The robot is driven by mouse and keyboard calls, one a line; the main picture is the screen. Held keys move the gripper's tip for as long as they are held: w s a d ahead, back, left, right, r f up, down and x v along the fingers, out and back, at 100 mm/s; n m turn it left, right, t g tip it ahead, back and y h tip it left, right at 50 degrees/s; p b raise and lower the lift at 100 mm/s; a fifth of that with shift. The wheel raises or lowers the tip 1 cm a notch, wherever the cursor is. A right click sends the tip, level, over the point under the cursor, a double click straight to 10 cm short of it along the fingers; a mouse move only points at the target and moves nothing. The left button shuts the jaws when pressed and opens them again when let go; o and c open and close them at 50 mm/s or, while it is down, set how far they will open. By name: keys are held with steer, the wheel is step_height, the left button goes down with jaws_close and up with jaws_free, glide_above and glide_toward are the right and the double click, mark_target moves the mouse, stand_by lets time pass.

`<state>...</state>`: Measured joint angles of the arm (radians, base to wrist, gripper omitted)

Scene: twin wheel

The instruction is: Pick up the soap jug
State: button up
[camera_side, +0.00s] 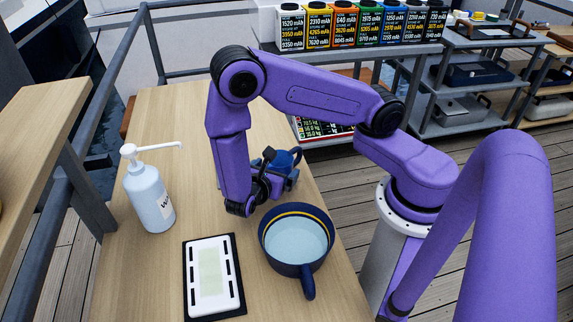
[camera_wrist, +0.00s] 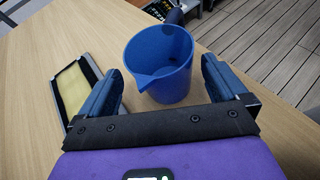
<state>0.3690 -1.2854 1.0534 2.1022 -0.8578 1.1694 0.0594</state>
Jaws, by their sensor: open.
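A blue jug with a pouring lip (camera_wrist: 160,62) stands on the table in the wrist view. It looks empty inside. It lies ahead of and between the fingers of my gripper (camera_wrist: 161,72), which are apart, with nothing held. In the side view, a blue vessel (camera_side: 285,160) is partly hidden behind my gripper (camera_side: 266,190); it looks like the same jug. A pale blue pump bottle (camera_side: 150,200) with a white pump stands upright on the left of the table, well apart from my gripper. I cannot tell contact between fingers and jug.
A dark blue pot (camera_side: 306,262) with light blue liquid and a handle stands near the front right. A white panel on a dark base (camera_side: 212,278) lies left of it. A yellow pad in a grey tray (camera_wrist: 72,88) lies beside the left finger. The table's back is clear.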

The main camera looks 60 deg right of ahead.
mark_target(284, 163)
steer(key=shift+x, duration=1.85)
steer(key=shift+s+d+r, duration=0.1)
steer(key=shift+s, duration=0.05)
steer(key=c, duration=1.1)
steer(key=shift+r, duration=5)
steer(key=o, duration=0.4)
steer(key=c, duration=0.4)
